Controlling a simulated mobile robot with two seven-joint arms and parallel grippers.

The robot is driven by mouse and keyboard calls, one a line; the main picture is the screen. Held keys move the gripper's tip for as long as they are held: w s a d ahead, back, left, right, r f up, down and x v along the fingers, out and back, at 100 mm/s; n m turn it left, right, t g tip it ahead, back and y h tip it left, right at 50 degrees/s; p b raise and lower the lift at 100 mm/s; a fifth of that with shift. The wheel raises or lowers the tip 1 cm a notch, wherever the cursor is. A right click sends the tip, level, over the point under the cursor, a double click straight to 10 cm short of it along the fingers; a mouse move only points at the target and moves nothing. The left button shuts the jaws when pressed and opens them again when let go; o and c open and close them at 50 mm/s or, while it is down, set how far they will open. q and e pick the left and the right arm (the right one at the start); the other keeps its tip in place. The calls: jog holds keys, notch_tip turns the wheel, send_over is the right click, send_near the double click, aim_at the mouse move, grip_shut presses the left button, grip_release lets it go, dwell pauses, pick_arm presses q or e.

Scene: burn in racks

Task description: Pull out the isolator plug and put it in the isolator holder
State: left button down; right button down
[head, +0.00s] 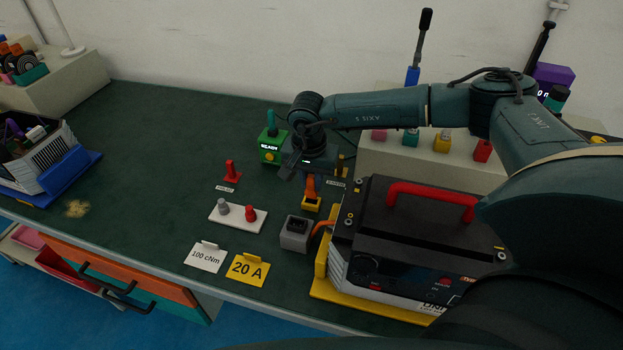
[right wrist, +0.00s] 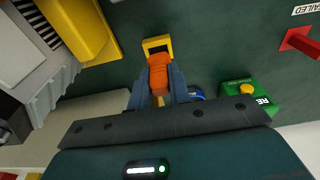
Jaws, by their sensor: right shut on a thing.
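The orange isolator plug (head: 311,187) is between the fingers of my right gripper (head: 309,178), which is shut on it and points down. The plug also shows in the right wrist view (right wrist: 160,70) between my blue-grey fingers. A yellow holder with a dark opening (head: 312,205) is directly below the plug; its rim shows in the right wrist view (right wrist: 157,41). The plug's lower end overlaps the holder, and I cannot tell whether it is inside. A grey socket box (head: 294,236) with an orange cable stands in front, its dark top opening empty. My left gripper is out of view.
A black power unit (head: 400,235) with a red handle stands close right on a yellow base. A green box (head: 270,150) and a red stand (head: 232,174) are to the left. A white plate with knobs (head: 238,222) and two cards (head: 247,269) lie nearer.

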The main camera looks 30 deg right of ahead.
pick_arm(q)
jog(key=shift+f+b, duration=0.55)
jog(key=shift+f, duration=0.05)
pick_arm(e)
jog(key=shift+f, duration=0.7)
pick_arm(q)
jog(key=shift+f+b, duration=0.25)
jog(key=shift+b, duration=0.25)
pick_arm(e)
jog(key=shift+f, duration=0.6)
jog(key=c, duration=1.2)
grip_release()
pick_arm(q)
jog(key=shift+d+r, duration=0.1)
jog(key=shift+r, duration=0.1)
pick_arm(e)
jog(key=shift+r, duration=0.25)
notch_tip(320, 180, up, 2)
jog(key=shift+a+r, duration=0.1)
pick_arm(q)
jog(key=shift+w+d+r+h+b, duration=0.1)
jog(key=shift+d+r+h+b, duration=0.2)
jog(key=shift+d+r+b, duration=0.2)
pick_arm(e)
notch_tip(320, 180, up, 10)
jog(key=s+a, duration=0.1)
jog(key=shift+r, duration=0.25)
